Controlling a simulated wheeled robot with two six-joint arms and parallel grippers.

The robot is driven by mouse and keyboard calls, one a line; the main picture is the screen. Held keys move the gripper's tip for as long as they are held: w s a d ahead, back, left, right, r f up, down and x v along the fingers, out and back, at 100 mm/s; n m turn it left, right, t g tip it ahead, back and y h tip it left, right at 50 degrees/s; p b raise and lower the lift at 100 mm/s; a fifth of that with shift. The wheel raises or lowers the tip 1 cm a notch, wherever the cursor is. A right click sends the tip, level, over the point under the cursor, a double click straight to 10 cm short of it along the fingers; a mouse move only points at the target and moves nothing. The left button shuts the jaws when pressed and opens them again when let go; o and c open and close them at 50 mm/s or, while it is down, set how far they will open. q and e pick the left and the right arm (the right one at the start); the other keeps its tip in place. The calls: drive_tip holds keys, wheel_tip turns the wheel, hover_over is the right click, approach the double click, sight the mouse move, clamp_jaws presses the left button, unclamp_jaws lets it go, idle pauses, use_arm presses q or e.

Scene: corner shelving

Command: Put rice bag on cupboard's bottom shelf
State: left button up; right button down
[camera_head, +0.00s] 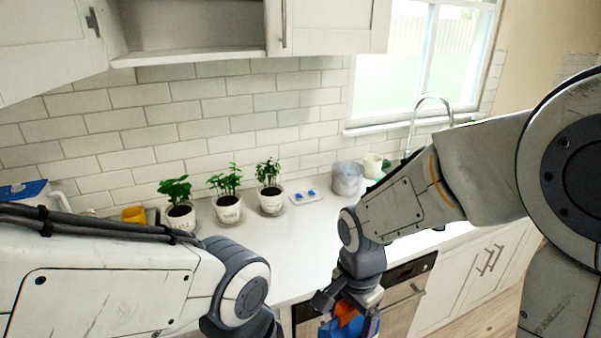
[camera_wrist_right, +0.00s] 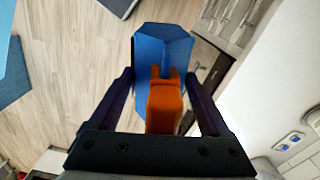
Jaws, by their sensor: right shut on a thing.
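The rice bag is a blue bag with an orange top (camera_wrist_right: 163,105), held between the two fingers of my right gripper (camera_wrist_right: 160,82). In the head view my right gripper (camera_head: 347,300) points down at the lower middle, in front of the counter, and the bag (camera_head: 368,327) is partly cut off by the lower edge. The wall cupboard (camera_head: 190,25) is open at the top of the head view, with its bottom shelf (camera_head: 188,56) bare where visible. The bag is well below and to the right of that shelf. My left arm enters at lower left; its gripper is out of view.
The white counter (camera_head: 290,235) carries three potted plants (camera_head: 228,208), a small tray with blue items (camera_head: 306,196), a grey metal bucket (camera_head: 347,178) and a yellow cup (camera_head: 134,214). A cupboard door (camera_head: 335,25) is beside the opening. A tap (camera_head: 432,100) stands right.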

drive_tip(key=w+d+f+n, duration=0.3)
drive_tip(key=d+f+n, duration=0.1)
drive_tip(key=f, duration=0.4)
drive_tip(key=w+d+f+n, duration=0.3)
drive_tip(key=d+f+n, duration=0.2)
drive_tip(key=f+n, duration=0.2)
drive_tip(key=shift+d+f, duration=0.25)
drive_tip(key=shift+f, duration=0.4)
